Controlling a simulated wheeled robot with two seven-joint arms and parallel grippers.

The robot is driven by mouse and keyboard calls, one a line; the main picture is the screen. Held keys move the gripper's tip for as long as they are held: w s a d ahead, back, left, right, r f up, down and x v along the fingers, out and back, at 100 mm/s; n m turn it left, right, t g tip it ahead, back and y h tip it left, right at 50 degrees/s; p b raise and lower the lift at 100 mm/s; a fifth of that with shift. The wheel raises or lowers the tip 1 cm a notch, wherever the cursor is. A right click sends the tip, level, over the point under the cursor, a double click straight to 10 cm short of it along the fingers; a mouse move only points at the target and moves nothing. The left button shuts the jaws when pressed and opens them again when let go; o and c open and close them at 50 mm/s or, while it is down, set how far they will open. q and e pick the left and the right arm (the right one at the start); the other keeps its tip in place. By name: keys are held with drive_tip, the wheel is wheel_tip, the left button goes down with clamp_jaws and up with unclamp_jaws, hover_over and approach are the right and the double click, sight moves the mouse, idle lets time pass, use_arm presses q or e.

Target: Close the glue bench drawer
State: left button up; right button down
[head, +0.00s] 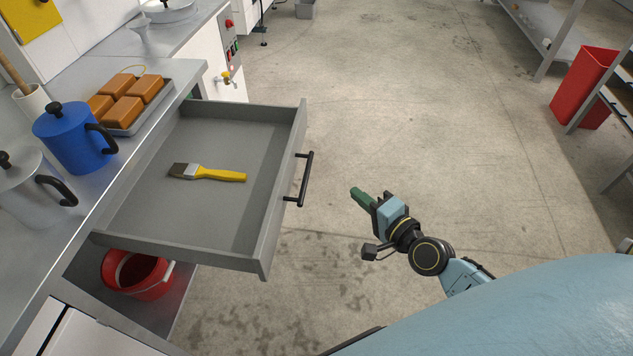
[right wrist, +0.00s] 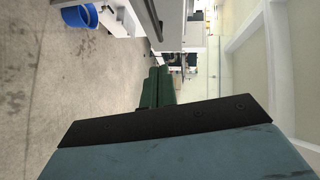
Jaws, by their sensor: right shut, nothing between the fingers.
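The glue bench drawer (head: 222,230) is pulled far out from the bench (head: 99,211) on the left of the head view. Its black bar handle (head: 304,180) is on the drawer front, facing right. A brush with a yellow handle (head: 218,174) lies inside. My right gripper (head: 361,198) is to the right of the handle, apart from it, with its green fingers together and empty. The fingers also show in the right wrist view (right wrist: 158,88). My left gripper is not in the views.
On the bench top are a blue pot (head: 72,138), a grey pot (head: 28,186) and a tray of orange-brown blocks (head: 128,100). A red bucket (head: 138,276) stands beneath the drawer. A red bin (head: 583,88) stands at the far right. The floor between is clear.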

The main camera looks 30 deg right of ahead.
drive_tip(key=w+a+f, duration=0.2)
drive_tip(key=w+a, duration=0.2)
drive_tip(key=w, duration=0.6)
drive_tip(key=shift+a, duration=0.4)
drive_tip(key=shift+w+f, duration=0.1)
